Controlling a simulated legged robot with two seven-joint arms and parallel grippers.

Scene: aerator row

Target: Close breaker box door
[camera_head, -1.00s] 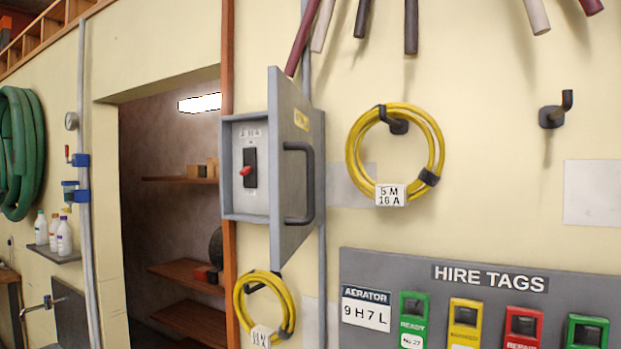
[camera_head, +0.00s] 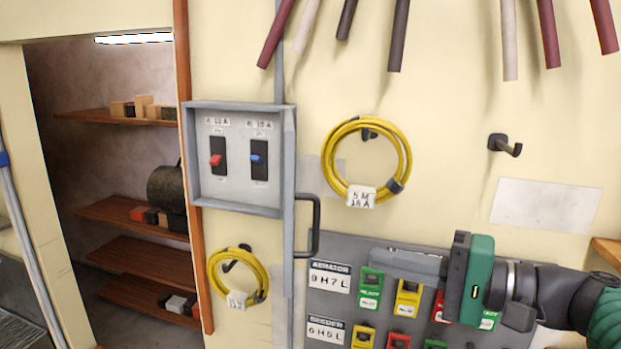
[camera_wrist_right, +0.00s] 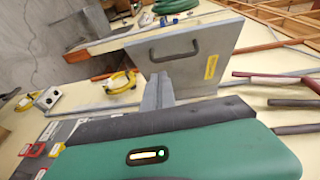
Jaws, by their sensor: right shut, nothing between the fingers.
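The grey breaker box (camera_head: 237,208) is on the wall, open, with a red switch (camera_head: 217,159) and a blue switch (camera_head: 258,159) inside. Its door (camera_head: 289,190) stands out from the box's right side, seen nearly edge-on. The dark door handle (camera_head: 316,228) is on the door's right-facing side. My right gripper (camera_head: 375,261) is shut and empty, to the right of the handle and apart from it, pointing left. The right wrist view shows the door's outer face (camera_wrist_right: 218,45) and handle (camera_wrist_right: 174,47) beyond the fingers (camera_wrist_right: 157,88). My left gripper is out of view.
A yellow cable coil (camera_head: 367,160) hangs right of the door, another (camera_head: 238,277) below the box. The hire tags board (camera_head: 385,330) lies behind my right gripper. Hoses hang above (camera_head: 398,35). An empty hook (camera_head: 504,145) is at right.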

